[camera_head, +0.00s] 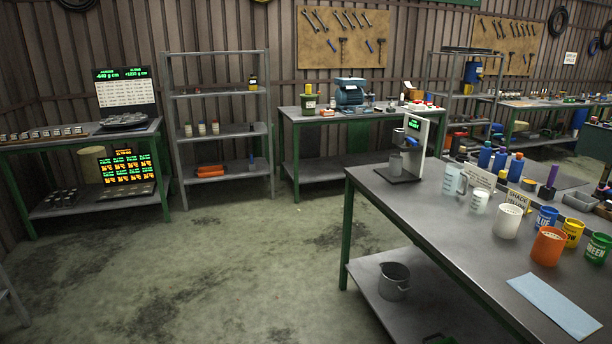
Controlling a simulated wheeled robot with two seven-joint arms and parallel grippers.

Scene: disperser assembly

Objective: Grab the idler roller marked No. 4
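I cannot make out an idler roller marked No. 4; any such marking is too small to read from here. A row of small light-topped pieces (42,133) stands on the green-legged table (75,143) at the far left; I cannot tell what they are. Small dark pieces (62,198) lie on that table's lower shelf, also too small to identify. Neither of my grippers is in view.
Open concrete floor (230,260) lies before the left table and grey shelf rack (221,92). A large workbench (440,225) with cups and bottles fills the right; a metal bucket (394,281) sits on its lower shelf. Another bench (330,117) stands at the back wall.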

